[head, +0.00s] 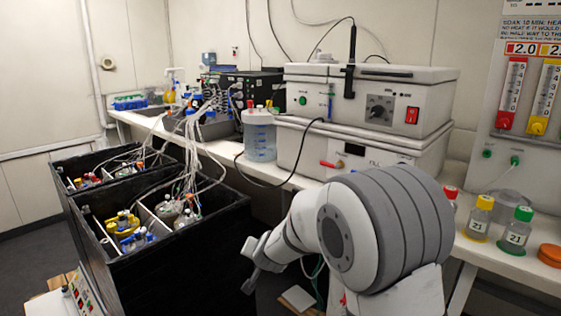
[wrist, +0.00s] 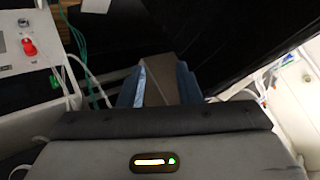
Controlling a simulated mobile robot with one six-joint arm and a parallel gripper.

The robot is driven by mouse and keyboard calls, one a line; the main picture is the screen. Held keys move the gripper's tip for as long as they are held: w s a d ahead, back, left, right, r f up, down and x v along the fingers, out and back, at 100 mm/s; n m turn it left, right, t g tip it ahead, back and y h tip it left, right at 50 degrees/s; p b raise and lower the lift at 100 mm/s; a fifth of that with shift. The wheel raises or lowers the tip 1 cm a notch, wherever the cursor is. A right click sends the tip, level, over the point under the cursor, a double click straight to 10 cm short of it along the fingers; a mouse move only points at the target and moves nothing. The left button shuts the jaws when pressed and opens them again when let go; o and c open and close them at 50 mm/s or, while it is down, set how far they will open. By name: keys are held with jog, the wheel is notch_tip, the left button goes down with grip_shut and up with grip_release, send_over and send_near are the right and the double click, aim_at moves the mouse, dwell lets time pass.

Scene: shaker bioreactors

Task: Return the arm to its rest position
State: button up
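My arm rises in the right centre of the head view, with its large grey and white joint in front of the bench. My gripper (head: 258,268) is to the left of that joint, low and beside the right wall of the black shaker box (head: 190,250). In the wrist view my gripper (wrist: 162,80) shows two bluish fingers standing apart, with nothing visible between them. The fingers point toward dark surfaces and the floor. The arm hides part of the bench front.
The bench (head: 300,182) carries a clear jug (head: 259,135), stacked white instruments (head: 365,100), sample bottles (head: 515,232) and an orange lid (head: 550,255). Tubes run into the black boxes. A white panel with a red knob (wrist: 28,47) is close on the wrist view's left.

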jog(key=s+d+r+n+g+p, duration=0.1)
jog(key=s+d+r+p, duration=0.15)
jog(key=r, duration=0.25)
jog(key=s+d+r+p, duration=0.1)
jog(key=s+d+r, duration=0.1)
jog(key=s+r, duration=0.2)
jog(key=s+d+r+n+g+p, duration=0.1)
jog(key=s+d+r+g+p, duration=0.1)
jog(key=s, duration=0.6)
jog(key=s+d+r+n+g+h+p, duration=0.1)
jog(key=s+d+r+p, duration=0.3)
jog(key=s+d+r, duration=0.2)
jog(key=s+d+r+g+h+p, duration=0.1)
jog(key=s+d+r+p, duration=0.3)
jog(key=s+d, duration=0.4)
jog(key=s+g, duration=0.1)
jog(key=s, duration=0.3)
jog(key=shift+r+n+g, duration=0.2)
jog(key=shift+n+g, duration=0.1)
jog(key=shift+n, duration=0.1)
